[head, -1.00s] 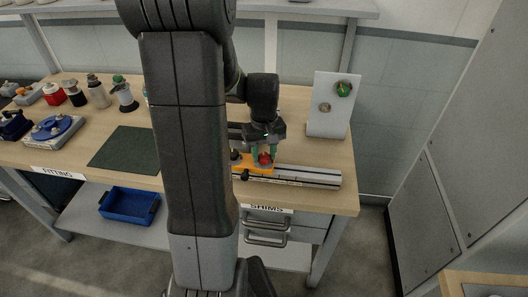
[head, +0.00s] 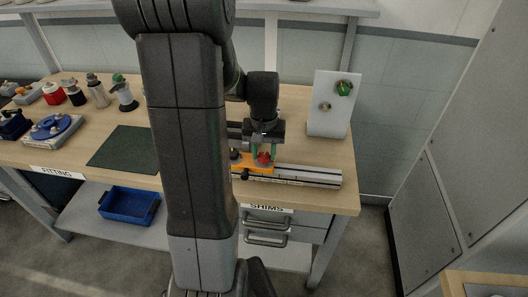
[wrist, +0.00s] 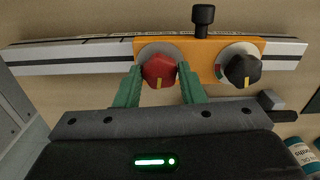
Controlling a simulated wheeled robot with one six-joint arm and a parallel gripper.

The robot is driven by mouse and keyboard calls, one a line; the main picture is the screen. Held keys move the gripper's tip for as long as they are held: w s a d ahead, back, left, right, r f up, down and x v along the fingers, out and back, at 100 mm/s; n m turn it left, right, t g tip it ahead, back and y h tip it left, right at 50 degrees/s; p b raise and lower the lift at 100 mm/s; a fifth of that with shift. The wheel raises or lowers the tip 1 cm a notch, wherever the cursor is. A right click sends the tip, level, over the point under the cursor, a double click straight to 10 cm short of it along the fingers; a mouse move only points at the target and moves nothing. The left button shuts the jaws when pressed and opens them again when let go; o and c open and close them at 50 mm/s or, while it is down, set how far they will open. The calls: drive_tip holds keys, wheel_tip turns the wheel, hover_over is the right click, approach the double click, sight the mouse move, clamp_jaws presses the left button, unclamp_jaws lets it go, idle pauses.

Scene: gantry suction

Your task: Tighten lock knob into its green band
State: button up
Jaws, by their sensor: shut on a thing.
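An orange carriage (wrist: 206,46) sits on a pale metal rail (wrist: 80,56). Its red knob (wrist: 159,70), with a yellow pointer line facing the lower edge of the wrist view, is between my gripper's green fingers (wrist: 160,72). My gripper is shut on this red knob. A black knob (wrist: 243,70) with a pale pointer mark is to its right, on a light dial with a reddish patch at its left. A green band around the red knob cannot be made out; the fingers hide part of its disc. In the head view, my gripper (head: 263,153) points down at the carriage (head: 242,164).
A small black post knob (wrist: 203,16) stands out from the carriage edge. A dark green mat (head: 124,150) and several fittings lie left. Blue-labelled cans (wrist: 302,152) show at the wrist view's lower right.

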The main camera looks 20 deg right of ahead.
sight(264, 155)
drive_tip(key=shift+m, duration=0.6)
drive_tip(key=shift+r, duration=0.1)
drive_tip(key=o, duration=1)
wheel_tip(264, 155, up, 14)
drive_tip(key=shift+f, duration=0.15)
